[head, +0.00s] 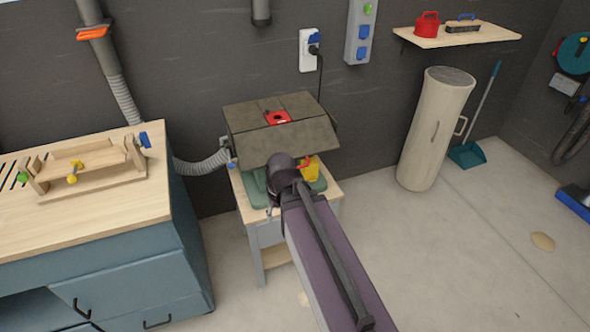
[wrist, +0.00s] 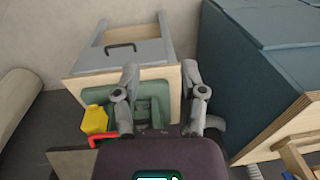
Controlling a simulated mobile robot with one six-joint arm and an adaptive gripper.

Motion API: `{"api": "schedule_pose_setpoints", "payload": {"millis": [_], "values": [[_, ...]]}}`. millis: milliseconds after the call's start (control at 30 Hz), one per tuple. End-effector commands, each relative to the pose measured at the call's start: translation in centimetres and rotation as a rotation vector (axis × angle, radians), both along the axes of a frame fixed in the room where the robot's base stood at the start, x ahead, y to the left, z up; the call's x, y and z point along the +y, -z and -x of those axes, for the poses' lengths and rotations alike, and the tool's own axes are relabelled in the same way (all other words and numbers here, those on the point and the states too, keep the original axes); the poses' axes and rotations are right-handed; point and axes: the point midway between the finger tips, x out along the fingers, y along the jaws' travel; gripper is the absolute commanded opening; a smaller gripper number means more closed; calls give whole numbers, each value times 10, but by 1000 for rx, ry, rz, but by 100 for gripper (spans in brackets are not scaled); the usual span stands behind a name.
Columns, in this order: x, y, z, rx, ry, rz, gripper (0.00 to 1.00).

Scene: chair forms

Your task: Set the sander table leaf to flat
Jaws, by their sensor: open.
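The sander (head: 250,112) stands on a small wooden-topped stand by the back wall. Its dark top has a red switch plate (head: 278,117), and a dark panel (head: 250,150) slopes down at the front. A green base (head: 255,190) shows below, with a yellow part (head: 310,170) at its right. Which piece is the table leaf I cannot tell for sure. My gripper (wrist: 160,78) is open in the wrist view, its fingers over the green body (wrist: 152,100), with no object clearly held. In the head view my arm hides the fingertips and part of the sander's front.
A workbench (head: 150,205) with a wooden jig (head: 85,170) stands at the left. A grey hose (head: 200,162) runs to the sander. A tall beige cylinder (head: 435,130) and a teal dustpan (head: 467,154) stand at the right. The floor at the front right is mostly clear.

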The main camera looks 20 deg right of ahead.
Motion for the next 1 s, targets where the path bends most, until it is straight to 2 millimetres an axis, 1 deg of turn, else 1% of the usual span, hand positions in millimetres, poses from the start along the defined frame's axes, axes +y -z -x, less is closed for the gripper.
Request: {"api": "schedule_pose_setpoints", "payload": {"millis": [33, 167, 300, 467, 567, 767, 967, 1000], "values": [[-3, 12, -6, -5, 18, -31, 54], [-7, 30, -21, -22, 69, -140, 54], [-16, 48, -40, -51, 137, -279, 54], [-30, 62, -62, -95, 216, -442, 54], [-42, 69, -76, -128, 266, -543, 54], [-73, 78, -103, -202, 364, -739, 54], [-114, 81, -126, -293, 457, -935, 54], [-124, 82, -129, -312, 476, -972, 54]]}}
